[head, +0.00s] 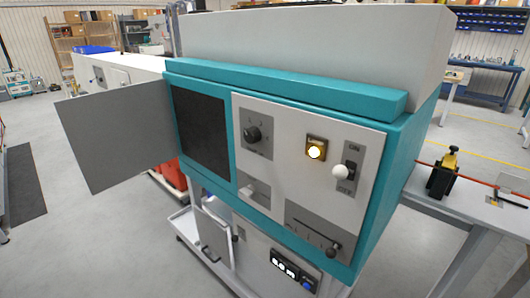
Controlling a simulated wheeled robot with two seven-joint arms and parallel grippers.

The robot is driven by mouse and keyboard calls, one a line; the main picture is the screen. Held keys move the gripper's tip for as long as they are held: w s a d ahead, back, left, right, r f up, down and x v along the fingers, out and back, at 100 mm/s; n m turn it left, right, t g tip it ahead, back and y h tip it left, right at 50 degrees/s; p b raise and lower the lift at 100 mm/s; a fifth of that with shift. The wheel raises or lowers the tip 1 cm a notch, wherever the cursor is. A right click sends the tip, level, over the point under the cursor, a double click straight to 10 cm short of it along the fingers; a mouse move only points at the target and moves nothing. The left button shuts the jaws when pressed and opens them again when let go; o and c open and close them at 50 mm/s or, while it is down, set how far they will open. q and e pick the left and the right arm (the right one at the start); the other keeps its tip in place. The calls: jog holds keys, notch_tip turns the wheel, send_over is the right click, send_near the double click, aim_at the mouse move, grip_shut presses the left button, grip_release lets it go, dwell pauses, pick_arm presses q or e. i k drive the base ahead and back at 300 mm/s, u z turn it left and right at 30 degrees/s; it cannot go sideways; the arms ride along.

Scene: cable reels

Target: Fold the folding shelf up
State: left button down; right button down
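No part is plainly a folding shelf, and I cannot tell which one it is. The teal and white machine (300,86) stands close in front of me. A flat grey panel (118,135) sticks out to the left from its front, upright, beside a dark square window (202,130). A small pale flap (254,192) juts from the white control face below the round knob (253,134). Lower down, a grey panel with a handle (213,234) stands tilted. Neither of my grippers is in view.
The control face has a lit yellow button (316,150), a white-knobbed ON/OFF lever (340,172) and a slider (333,249). A side table (470,212) with a black and yellow device (443,174) stands at right. Open floor (85,235) lies at left.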

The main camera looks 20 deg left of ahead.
aim_at(214, 236)
jog(key=u, duration=1.2)
